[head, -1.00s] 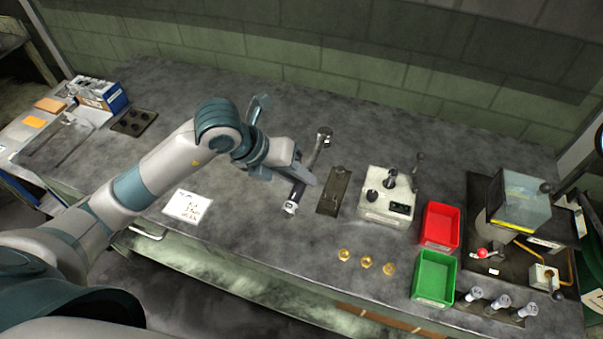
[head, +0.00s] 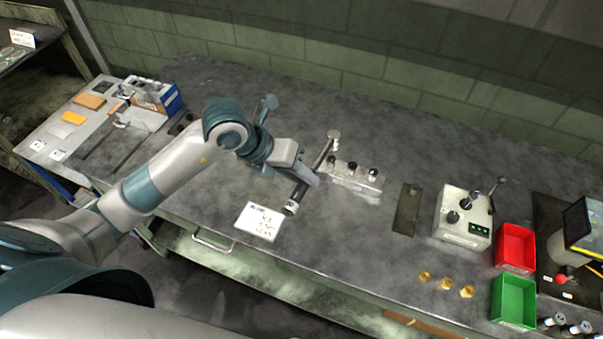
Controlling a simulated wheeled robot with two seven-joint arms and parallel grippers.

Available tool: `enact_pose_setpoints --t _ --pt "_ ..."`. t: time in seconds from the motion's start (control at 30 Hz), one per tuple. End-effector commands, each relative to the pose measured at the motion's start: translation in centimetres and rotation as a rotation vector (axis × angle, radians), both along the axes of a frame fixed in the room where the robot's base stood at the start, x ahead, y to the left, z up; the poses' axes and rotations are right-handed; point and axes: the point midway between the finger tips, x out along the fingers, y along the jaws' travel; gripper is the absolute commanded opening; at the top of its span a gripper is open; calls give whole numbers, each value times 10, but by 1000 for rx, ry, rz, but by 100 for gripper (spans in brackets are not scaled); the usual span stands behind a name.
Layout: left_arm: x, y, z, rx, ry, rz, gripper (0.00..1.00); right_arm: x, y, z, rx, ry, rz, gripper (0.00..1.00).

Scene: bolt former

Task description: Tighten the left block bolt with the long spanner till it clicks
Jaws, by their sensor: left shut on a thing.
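My left gripper (head: 308,177) is shut on the long spanner, low over the bench. A pale block (head: 362,184) with three dark-topped bolts stands just right of the gripper. The left block bolt (head: 333,166) is close beside the spanner's shaft. The head appears behind and above this bolt; I cannot tell whether they touch. My right gripper is not in view.
A note sheet (head: 258,221) lies front left of the block. To the right are a dark plate (head: 407,210), a control box (head: 465,218) with green lights, brass pieces (head: 446,284), a red bin (head: 515,247) and a green bin (head: 514,301). Bench between block and plate is clear.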

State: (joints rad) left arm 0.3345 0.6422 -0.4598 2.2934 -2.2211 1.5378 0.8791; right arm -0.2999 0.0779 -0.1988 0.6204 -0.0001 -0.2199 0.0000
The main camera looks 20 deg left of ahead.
Motion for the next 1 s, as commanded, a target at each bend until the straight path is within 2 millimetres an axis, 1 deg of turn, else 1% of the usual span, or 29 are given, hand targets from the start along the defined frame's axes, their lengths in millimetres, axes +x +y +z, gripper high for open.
enact_pose_setpoints --t 0.3,0.47,0.67,1.0 --pt "1 0 1 -1 -3 1 0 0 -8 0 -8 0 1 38" --pt "1 0 -2 -1 -3 1 0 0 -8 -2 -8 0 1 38" --pt "1 0 -11 -1 -3 1 0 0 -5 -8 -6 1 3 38" --pt "0 0 -32 -1 -2 1 0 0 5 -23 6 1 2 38"
